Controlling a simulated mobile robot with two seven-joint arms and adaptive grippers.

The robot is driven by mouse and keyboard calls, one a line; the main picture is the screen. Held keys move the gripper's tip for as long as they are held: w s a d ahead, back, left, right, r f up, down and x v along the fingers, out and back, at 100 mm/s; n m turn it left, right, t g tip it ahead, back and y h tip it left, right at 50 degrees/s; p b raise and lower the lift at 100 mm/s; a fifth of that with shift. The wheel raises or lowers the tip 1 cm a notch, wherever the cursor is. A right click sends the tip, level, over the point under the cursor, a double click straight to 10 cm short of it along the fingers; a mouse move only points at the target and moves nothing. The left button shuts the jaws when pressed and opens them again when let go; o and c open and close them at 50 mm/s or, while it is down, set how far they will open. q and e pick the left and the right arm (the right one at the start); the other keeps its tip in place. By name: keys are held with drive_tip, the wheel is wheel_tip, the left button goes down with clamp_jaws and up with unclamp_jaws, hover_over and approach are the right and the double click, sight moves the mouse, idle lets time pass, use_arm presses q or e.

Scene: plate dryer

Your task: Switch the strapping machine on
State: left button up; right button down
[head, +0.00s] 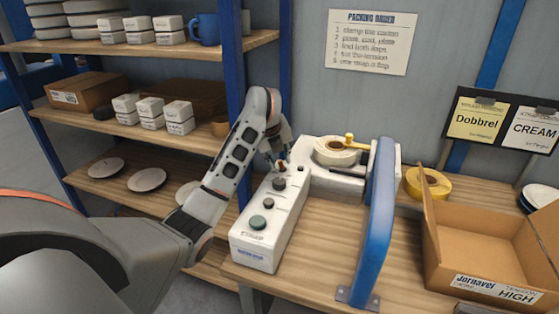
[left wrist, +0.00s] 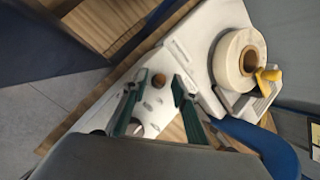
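The strapping machine has a long white control box (head: 272,215) with a green round button (head: 257,222) near its front end and dark knobs (head: 279,184) farther back. A blue frame (head: 378,225) stands beside it, and a roll of white strap (head: 336,151) sits on its rear part; the roll also shows in the left wrist view (left wrist: 239,60). My left gripper (head: 277,162) is over the far end of the box. In the left wrist view its two dark green fingers (left wrist: 158,100) are apart, with a small brown round control (left wrist: 159,80) just beyond the gap. My right gripper is not in view.
An open cardboard box (head: 490,245) stands on the wooden bench (head: 330,245) at the right. A yellow roll (head: 427,183) lies behind it. Shelves (head: 190,145) with cartons and plates are at the left. A blue post (head: 236,70) rises close to my left arm.

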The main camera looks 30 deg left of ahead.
use_arm(q)
drive_tip(key=shift+w+f, duration=0.15)
drive_tip(key=shift+f, duration=0.1)
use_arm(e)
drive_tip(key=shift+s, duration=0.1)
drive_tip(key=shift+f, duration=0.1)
use_arm(q)
clamp_jaws()
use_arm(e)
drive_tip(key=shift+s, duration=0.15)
